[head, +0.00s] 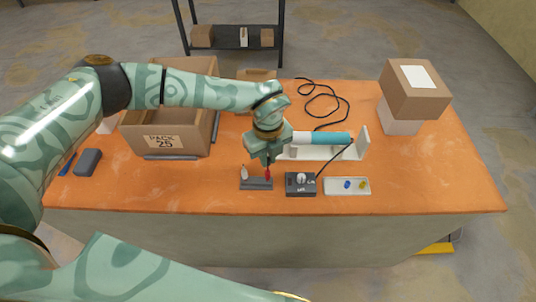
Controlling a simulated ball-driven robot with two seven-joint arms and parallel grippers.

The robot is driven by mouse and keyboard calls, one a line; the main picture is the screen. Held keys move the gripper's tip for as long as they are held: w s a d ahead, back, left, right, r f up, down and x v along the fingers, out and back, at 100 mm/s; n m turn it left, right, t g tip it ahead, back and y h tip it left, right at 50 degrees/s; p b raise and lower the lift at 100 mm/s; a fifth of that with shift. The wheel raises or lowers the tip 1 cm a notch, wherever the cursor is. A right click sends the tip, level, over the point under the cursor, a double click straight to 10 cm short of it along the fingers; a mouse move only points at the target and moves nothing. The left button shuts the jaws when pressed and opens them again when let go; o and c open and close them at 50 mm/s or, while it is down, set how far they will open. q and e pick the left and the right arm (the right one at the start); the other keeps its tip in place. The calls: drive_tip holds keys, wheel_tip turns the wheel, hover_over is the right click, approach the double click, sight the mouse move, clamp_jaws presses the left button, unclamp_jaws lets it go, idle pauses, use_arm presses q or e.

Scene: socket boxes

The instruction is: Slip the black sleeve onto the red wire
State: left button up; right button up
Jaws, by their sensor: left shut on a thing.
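The red wire (268,173) stands upright on a small dark holder (257,184) near the front of the table. A pale upright piece (244,172) stands at the left end of that holder. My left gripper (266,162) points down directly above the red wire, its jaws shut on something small. The black sleeve cannot be made out clearly; the small thing between the jaws fits it, but the fingers mostly hide it. I cannot tell whether it touches the wire's tip. My right gripper is not in view.
Right of the holder are a dark box with a knob (301,184) and a white tray (348,186) with blue and yellow pieces. Behind lie a blue-and-white cylinder (322,138) and a black cable (323,98). Cardboard boxes (166,143) (415,88) stand left and right.

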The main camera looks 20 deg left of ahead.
use_arm(q)
drive_tip(key=shift+f+b, duration=0.75)
drive_tip(key=shift+f, duration=0.65)
idle(0.4)
drive_tip(key=o, duration=1.2)
drive_tip(key=shift+r, duration=0.1)
wheel_tip(320, 180, up, 8)
drive_tip(key=p, duration=0.6)
drive_tip(key=shift+f+p, duration=0.25)
drive_tip(key=shift+p, duration=0.05)
drive_tip(key=shift+f, duration=0.1)
